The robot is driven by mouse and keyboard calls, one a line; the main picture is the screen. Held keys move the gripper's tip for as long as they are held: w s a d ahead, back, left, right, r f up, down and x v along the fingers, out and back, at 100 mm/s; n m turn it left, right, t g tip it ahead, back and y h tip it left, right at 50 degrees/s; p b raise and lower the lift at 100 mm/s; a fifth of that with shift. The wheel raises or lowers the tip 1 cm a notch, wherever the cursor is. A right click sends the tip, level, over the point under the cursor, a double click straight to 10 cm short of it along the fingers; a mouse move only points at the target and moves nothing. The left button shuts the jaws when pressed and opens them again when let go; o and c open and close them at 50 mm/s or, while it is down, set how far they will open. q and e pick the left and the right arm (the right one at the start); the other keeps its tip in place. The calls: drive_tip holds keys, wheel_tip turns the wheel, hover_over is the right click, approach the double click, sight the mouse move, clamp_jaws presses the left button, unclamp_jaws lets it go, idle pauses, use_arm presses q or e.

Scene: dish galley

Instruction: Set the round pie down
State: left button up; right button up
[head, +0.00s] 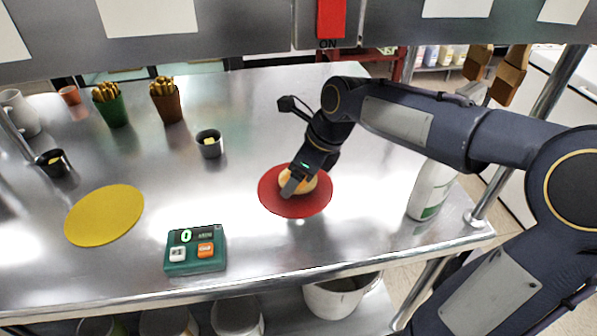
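The round pie (311,184), small and golden-tan, is over the middle of the round red mat (296,208). I cannot tell whether it rests on the mat or hangs just above it. My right gripper (292,186) reaches down from the right, with one grey finger against the near left side of the pie. The gripper and wrist hide part of the pie and the other finger, so its grip is unclear. My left gripper is not in view.
A round yellow mat (104,215) lies at left, with a green button box (195,250) between the mats near the front edge. Small dark cups (209,147), fries holders (168,106) and a white jug (20,115) stand farther back. A white bottle (431,190) stands at right.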

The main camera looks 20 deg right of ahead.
sight(312, 182)
drive_tip(key=o, duration=0.4)
drive_tip(key=shift+r, duration=0.3)
drive_tip(key=p+v, duration=0.1)
drive_tip(key=v, duration=0.6)
drive_tip(key=shift+s+d+p, duration=0.1)
drive_tip(key=shift+p, duration=0.3)
